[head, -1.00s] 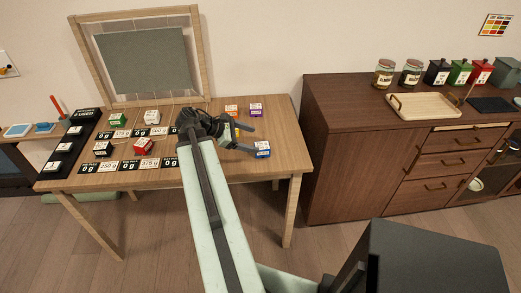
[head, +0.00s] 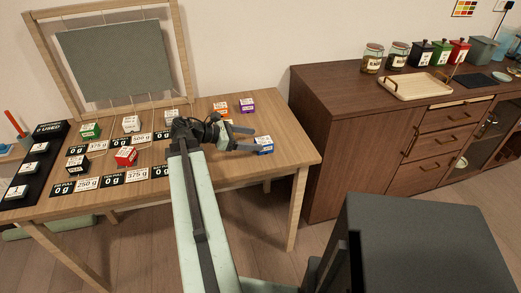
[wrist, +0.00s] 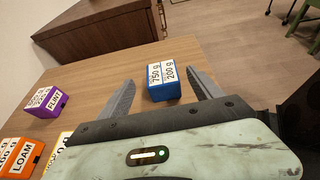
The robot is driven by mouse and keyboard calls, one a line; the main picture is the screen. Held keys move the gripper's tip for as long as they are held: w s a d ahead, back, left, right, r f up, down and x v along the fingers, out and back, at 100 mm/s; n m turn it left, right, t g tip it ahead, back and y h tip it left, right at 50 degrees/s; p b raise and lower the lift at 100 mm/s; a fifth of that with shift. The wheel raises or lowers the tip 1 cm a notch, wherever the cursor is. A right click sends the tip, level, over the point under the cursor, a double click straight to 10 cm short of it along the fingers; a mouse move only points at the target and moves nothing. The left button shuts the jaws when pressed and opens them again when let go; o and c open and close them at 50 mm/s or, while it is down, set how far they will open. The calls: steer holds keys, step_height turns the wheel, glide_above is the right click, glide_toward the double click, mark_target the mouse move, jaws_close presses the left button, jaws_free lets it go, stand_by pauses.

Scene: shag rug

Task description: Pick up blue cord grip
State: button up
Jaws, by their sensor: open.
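The blue cord grip (head: 264,145) is a small blue block with white labels near the right end of the wooden table (head: 225,168). In the wrist view the blue cord grip (wrist: 166,91) stands upright between the spread fingers, with label text reading 750 g and 200 g. My gripper (head: 254,140) is open and empty, its fingertips at the block in the head view. In the wrist view my gripper (wrist: 161,77) has its right finger close to the block's right side and a wider gap on the left. I cannot tell whether a finger touches it.
An orange block (head: 220,108) and a purple block (head: 246,105) stand behind on the table. Red (head: 125,156), green (head: 91,131) and white blocks with weight cards fill the left. A framed grey panel (head: 115,60) stands at the back. A brown cabinet (head: 335,130) is to the right.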

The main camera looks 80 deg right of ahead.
mark_target(271, 141)
steer(key=b+x, duration=0.3)
steer(key=x, duration=0.5)
steer(key=shift+s+a+f, duration=0.1)
steer(key=shift+a+f, duration=0.05)
steer(key=c, duration=1.6)
step_height(271, 141, up, 10)
steer(key=p, duration=1)
steer(key=shift+r, duration=0.25)
steer(key=shift+f, duration=0.1)
